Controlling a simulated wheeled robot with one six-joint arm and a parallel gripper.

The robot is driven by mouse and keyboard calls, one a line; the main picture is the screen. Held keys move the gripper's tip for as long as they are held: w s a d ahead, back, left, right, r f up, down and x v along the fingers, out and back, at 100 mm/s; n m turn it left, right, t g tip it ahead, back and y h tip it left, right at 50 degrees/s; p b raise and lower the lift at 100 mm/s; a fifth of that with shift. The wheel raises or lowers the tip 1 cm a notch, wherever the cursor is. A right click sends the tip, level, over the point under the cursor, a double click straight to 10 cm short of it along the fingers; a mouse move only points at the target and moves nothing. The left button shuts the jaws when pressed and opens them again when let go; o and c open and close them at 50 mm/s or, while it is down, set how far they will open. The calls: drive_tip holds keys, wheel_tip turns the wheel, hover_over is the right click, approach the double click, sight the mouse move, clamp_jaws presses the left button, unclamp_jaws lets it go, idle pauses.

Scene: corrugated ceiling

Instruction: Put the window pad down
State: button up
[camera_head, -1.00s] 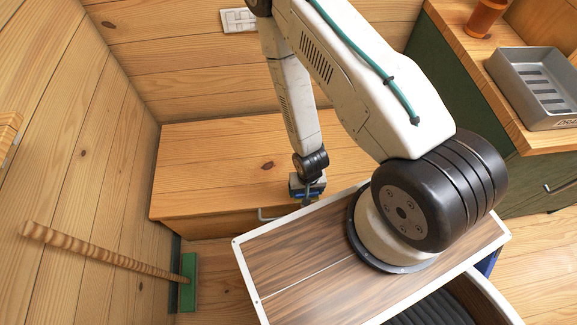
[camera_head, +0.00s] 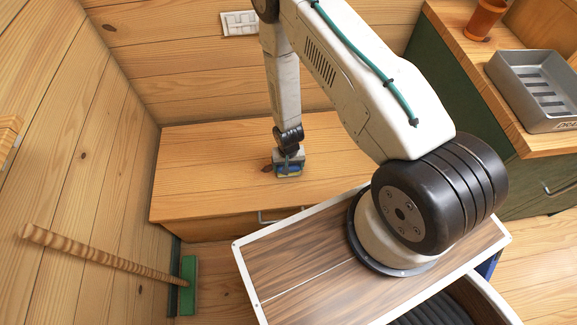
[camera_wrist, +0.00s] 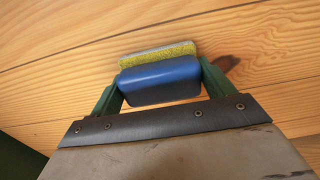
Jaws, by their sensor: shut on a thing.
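The window pad (camera_wrist: 160,78) has a blue body and a yellow-green, rough layer on its far side. In the wrist view my gripper (camera_wrist: 158,88) is shut on it, with a green finger at each end. In the head view the pad (camera_head: 289,171) shows small and blue under the end of my arm, over the top of the wooden bench (camera_head: 210,150). My gripper (camera_head: 289,165) partly hides it there. The pad is low over the bench top; I cannot tell whether it touches the wood.
The bench top is bare around the pad. A green broom (camera_head: 188,285) leans at the left wall. At right a counter (camera_head: 470,60) holds a grey tray (camera_head: 540,90) and an orange cup (camera_head: 484,18). A wall socket (camera_head: 240,23) is behind the bench.

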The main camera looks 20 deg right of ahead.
drive_tip(key=shift+f, duration=0.25)
drive_tip(key=o, duration=1)
wheel_tip(320, 180, up, 44)
drive_tip(key=d+f+n, duration=0.1)
drive_tip(key=n, duration=0.1)
drive_tip(key=s+d+r+n+t, duration=0.1)
drive_tip(key=s+d+r, duration=0.1)
drive_tip(key=s+r, duration=1.9)
drive_tip(key=shift+s+r+n, duration=0.15)
drive_tip(key=shift+s+n, duration=0.15)
drive_tip(key=shift+s, duration=0.25)
drive_tip(key=shift+d, duration=0.1)
